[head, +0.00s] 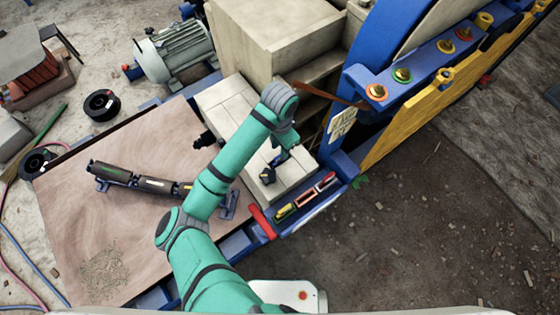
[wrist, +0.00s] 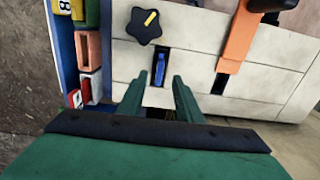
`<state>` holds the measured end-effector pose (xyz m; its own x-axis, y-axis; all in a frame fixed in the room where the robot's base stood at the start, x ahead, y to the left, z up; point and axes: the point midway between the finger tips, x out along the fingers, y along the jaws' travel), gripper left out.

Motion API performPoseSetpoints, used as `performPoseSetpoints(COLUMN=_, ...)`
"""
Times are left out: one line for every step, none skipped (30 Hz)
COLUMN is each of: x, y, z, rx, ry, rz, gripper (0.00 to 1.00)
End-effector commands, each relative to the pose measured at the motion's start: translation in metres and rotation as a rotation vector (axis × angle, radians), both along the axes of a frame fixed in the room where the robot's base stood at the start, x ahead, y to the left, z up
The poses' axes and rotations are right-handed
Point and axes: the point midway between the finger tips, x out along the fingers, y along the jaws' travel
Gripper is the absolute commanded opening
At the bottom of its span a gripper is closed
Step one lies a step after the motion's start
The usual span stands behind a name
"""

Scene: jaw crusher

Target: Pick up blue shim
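The blue shim (wrist: 160,68) sits upright in a narrow dark slot in the pale grey block face (wrist: 190,62) in the wrist view. My gripper (wrist: 158,84) is open. Its two green fingers stand apart, one on each side of the shim's lower end as seen from the wrist. I cannot tell how far the fingertips are from the block, and nothing shows held between them. In the head view my gripper (head: 284,153) is over the pale block (head: 297,178), and the arm hides part of it.
A black star knob with a yellow mark (wrist: 144,25) is left of the slot. An orange piece (wrist: 238,42) with a black handle stands in another slot to the right. A blue rack (head: 318,203) with coloured blocks lies at the block's edge. A brown board (head: 85,220) spreads left.

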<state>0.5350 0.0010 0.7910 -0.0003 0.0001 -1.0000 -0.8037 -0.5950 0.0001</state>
Motion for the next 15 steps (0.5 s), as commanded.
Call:
performPoseSetpoints(x=0.0, y=-0.001, z=-0.002, rx=0.0, ry=0.0, rz=-0.001, gripper=0.32)
performPoseSetpoints(x=0.0, y=-0.001, z=-0.004, rx=0.001, ry=0.001, rz=-0.003, gripper=0.32)
performPoseSetpoints(x=0.0, y=-0.002, z=-0.006, rx=0.001, ry=0.001, rz=-0.004, gripper=0.32)
performPoseSetpoints(x=-0.001, y=-0.002, z=-0.009, rx=0.0, ry=0.001, rz=-0.005, gripper=0.32)
performPoseSetpoints(x=-0.001, y=-0.002, z=-0.012, rx=0.001, ry=0.002, rz=-0.006, gripper=0.32)
performPoseSetpoints(x=-0.002, y=-0.003, z=-0.018, rx=0.001, ry=0.002, rz=-0.007, gripper=0.32)
performPoseSetpoints(x=-0.003, y=-0.002, z=-0.022, rx=0.0, ry=0.003, rz=-0.007, gripper=0.32)
performPoseSetpoints(x=-0.003, y=-0.002, z=-0.027, rx=0.001, ry=0.002, rz=-0.008, gripper=0.32)
performPoseSetpoints(x=-0.004, y=-0.002, z=-0.032, rx=0.001, ry=0.002, rz=-0.008, gripper=0.32)
performPoseSetpoints(x=-0.004, y=-0.002, z=-0.037, rx=0.001, ry=0.002, rz=-0.008, gripper=0.32)
performPoseSetpoints(x=-0.004, y=-0.002, z=-0.041, rx=0.001, ry=0.002, rz=-0.008, gripper=0.32)
performPoseSetpoints(x=-0.003, y=-0.002, z=-0.045, rx=0.001, ry=0.002, rz=-0.008, gripper=0.32)
performPoseSetpoints(x=-0.004, y=-0.002, z=-0.048, rx=0.001, ry=0.002, rz=-0.008, gripper=0.32)
performPoseSetpoints(x=-0.004, y=-0.002, z=-0.05, rx=0.0, ry=0.001, rz=-0.008, gripper=0.32)
performPoseSetpoints(x=-0.004, y=-0.003, z=-0.052, rx=0.0, ry=0.001, rz=-0.008, gripper=0.32)
